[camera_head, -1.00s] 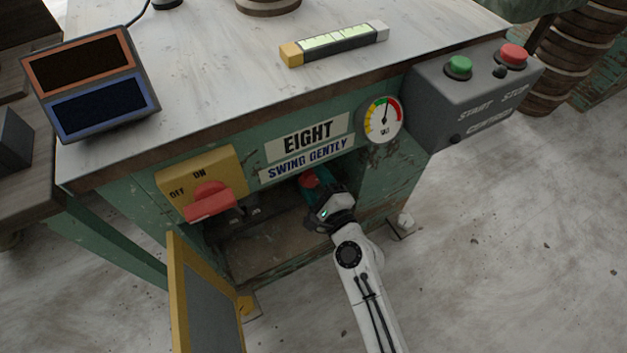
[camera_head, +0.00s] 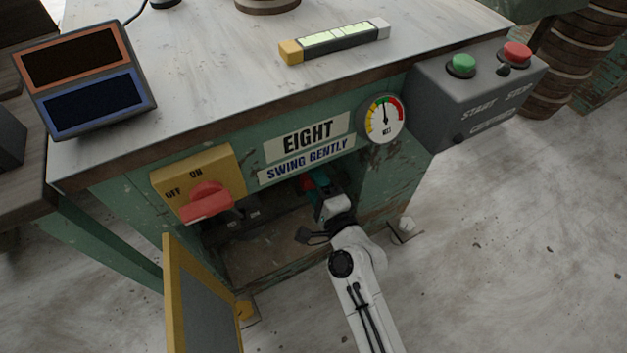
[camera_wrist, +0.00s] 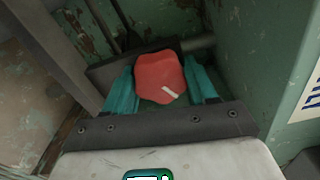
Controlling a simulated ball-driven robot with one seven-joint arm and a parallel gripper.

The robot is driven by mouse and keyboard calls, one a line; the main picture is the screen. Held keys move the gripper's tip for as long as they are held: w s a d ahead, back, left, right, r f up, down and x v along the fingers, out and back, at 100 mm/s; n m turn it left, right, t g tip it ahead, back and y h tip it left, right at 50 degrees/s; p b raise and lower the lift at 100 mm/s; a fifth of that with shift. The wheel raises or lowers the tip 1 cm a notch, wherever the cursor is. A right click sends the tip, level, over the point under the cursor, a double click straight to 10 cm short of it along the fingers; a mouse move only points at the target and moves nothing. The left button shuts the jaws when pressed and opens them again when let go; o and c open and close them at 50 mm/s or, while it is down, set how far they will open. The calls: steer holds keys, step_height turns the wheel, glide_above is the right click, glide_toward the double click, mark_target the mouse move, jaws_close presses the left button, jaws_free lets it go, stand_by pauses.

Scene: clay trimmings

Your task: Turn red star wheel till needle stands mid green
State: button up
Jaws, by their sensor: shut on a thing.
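The red star wheel (camera_wrist: 160,78) sits between the two teal fingers of my gripper (camera_wrist: 162,88) in the wrist view, with a short pale mark on its face. My gripper is shut on it. In the head view my gripper (camera_head: 320,186) reaches into the open cabinet below the signs, and only a bit of the red wheel (camera_head: 307,184) shows beside it. The round gauge (camera_head: 385,118) is on the cabinet front, right of the signs. Its dark needle points nearly straight up, at the green part near the top of the dial.
An open yellow door (camera_head: 200,300) hangs left of my arm. A yellow switch plate (camera_head: 225,165) with a red handle (camera_head: 207,204) is left of the opening. A grey start/stop box (camera_head: 475,100) is at the right. Cabinet walls and a dark bar lie close around the wheel.

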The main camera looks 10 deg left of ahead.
steer(key=shift+a, duration=0.1)
steer(key=o, duration=1)
steer(key=shift+o, duration=0.2)
steer(key=shift+s, duration=0.1)
steer(key=v, duration=1)
steer(key=shift+s+d+b, duration=0.25)
steer(key=shift+d+b, duration=0.05)
